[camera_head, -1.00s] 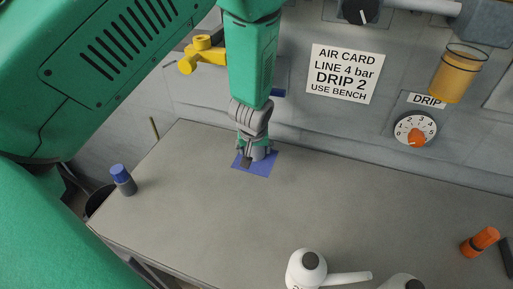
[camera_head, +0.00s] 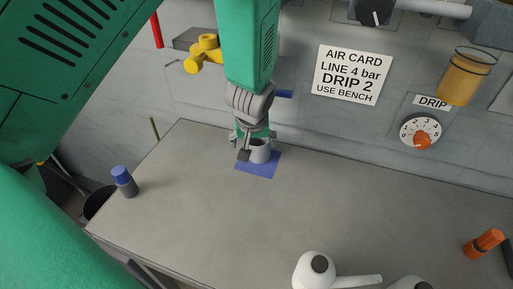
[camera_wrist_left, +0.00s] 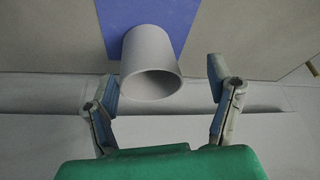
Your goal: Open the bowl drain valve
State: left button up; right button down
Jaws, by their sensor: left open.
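The amber bowl (camera_head: 464,82) hangs on the grey wall at the upper right; I cannot make out a drain valve on it. A grey cup (camera_head: 259,152) stands on a blue square (camera_head: 258,170) on the bench. My left gripper (camera_head: 250,146) is open right by the cup, well left of the bowl. In the left wrist view the cup (camera_wrist_left: 151,62) lies between and just beyond the spread fingers of the gripper (camera_wrist_left: 162,88), with a gap on either side. My right gripper is not in view.
A yellow valve (camera_head: 203,54) is on the wall at left. A dial (camera_head: 421,132) sits below the bowl. A blue-capped bottle (camera_head: 124,181), white bottles (camera_head: 315,270) and an orange object (camera_head: 484,243) stand or lie around the bench (camera_head: 330,205). Its middle is clear.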

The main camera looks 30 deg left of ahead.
aim_at(283, 93)
jog(key=k, duration=1.5)
